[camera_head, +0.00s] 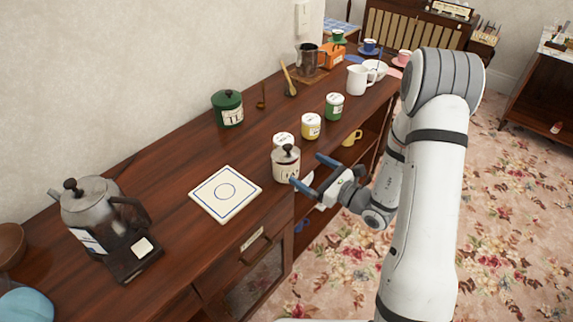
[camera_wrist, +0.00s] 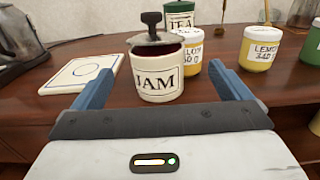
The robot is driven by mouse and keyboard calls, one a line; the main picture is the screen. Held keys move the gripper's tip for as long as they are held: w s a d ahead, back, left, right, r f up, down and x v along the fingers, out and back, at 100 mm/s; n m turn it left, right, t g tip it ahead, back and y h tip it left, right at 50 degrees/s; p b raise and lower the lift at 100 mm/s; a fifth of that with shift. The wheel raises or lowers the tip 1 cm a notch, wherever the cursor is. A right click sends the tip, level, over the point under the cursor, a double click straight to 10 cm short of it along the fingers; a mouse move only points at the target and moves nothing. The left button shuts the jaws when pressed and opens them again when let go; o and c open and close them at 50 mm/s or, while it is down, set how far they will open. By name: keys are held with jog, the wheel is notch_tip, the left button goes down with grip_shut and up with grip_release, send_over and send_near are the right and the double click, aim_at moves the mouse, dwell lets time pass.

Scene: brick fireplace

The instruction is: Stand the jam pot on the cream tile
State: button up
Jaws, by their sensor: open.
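The jam pot (camera_head: 286,164) is a cream pot with a black-knobbed lid. It stands upright near the front edge of the wooden sideboard. In the wrist view the pot (camera_wrist: 157,75) shows its JAM label and a dark red band under the lid, which sits tilted. The cream tile (camera_head: 226,192), with a blue border and circle, lies flat to the left of the pot; it also shows in the wrist view (camera_wrist: 88,73). The tile is bare. My gripper (camera_head: 309,172) is open at the sideboard's front edge. Its blue fingers point at the pot, which is ahead of and between them.
A green tea canister (camera_head: 228,109) is farther back. A metal coffee pot (camera_head: 92,205) stands at the left. The wood around the tile is clear.

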aim_at(296, 165)
jog(key=p+x, duration=0.2)
jog(key=x, duration=0.5)
jog(key=shift+s+a+f, duration=0.15)
jog(key=shift+s+f, duration=0.05)
jog(key=shift+c, duration=0.5)
grip_shut()
dwell(0.4)
jog(key=shift+r, duration=0.1)
